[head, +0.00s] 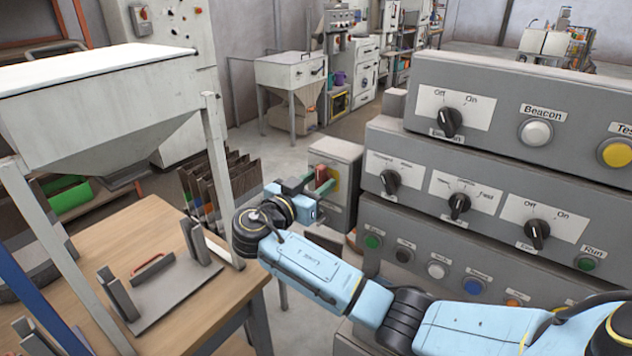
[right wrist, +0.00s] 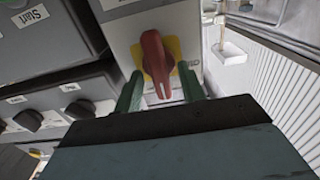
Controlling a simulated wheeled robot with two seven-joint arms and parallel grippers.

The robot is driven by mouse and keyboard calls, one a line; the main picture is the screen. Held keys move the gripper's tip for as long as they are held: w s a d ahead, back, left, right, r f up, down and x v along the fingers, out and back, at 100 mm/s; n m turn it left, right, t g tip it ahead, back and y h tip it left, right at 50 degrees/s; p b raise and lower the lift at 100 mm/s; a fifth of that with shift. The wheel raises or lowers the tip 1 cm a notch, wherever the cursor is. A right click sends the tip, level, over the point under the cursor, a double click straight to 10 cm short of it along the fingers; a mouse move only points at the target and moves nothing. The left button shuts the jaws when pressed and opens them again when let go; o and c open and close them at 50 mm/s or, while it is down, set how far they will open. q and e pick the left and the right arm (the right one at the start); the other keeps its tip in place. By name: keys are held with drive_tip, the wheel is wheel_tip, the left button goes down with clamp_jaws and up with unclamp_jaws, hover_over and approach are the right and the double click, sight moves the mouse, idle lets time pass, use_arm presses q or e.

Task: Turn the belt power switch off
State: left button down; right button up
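A red rotary handle (right wrist: 157,62) sits on a yellow plate (right wrist: 175,47) on the front of a grey switch box (head: 346,156). I take it for the belt power switch; no label on it can be read. In the right wrist view the handle points nearly straight down the picture. My right gripper (right wrist: 160,91) is open, its green fingers on either side of the handle's lower end, with gaps showing on both sides. In the head view the right gripper (head: 311,186) is in front of the box and partly hides the handle. My left gripper is not in view.
Grey control panels (head: 480,165) with black knobs and coloured buttons stand close on the right of the switch box. A wooden table (head: 165,235) with a grey fixture and a white hopper (head: 95,95) are on the left. Folded bags (head: 215,185) stand behind the table.

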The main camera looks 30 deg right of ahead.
drive_tip(key=c, duration=0.6)
drive_tip(key=shift+n, duration=0.3)
drive_tip(key=n, duration=0.3)
drive_tip(key=shift+w+p, duration=0.15)
drive_tip(key=shift+p, duration=0.15)
drive_tip(key=n+p, duration=0.1)
drive_tip(key=n, duration=0.3)
drive_tip(key=shift+w+a, duration=0.1)
drive_tip(key=n+p, duration=0.1)
drive_tip(key=n, duration=0.2)
drive_tip(key=n+p, duration=0.2)
drive_tip(key=n, duration=0.2)
drive_tip(key=n+p, duration=0.2)
drive_tip(key=n, duration=0.1)
drive_tip(key=shift+w+f, duration=0.15)
drive_tip(key=shift+f, duration=0.2)
drive_tip(key=shift+n, duration=0.4)
